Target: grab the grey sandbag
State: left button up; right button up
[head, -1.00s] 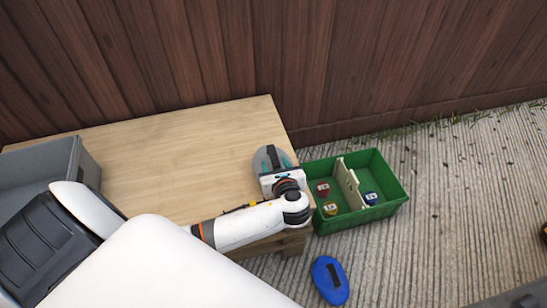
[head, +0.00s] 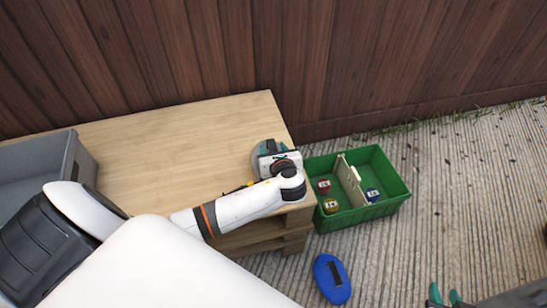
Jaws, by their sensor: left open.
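The grey sandbag (head: 256,166) lies on the wooden table near its right end, and only a little of its grey edge shows.
The wooden table (head: 150,150) stands against a plank fence. A grey bin (head: 60,148) is on its left. A green crate (head: 388,212) with a cream divider and several small coloured items stands right of the table. A blue sandbag (head: 325,270) lies on the ground.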

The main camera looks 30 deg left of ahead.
pick_arm(q)
grip_shut()
dwell(1.3)
jog(key=shift+r, duration=0.1)
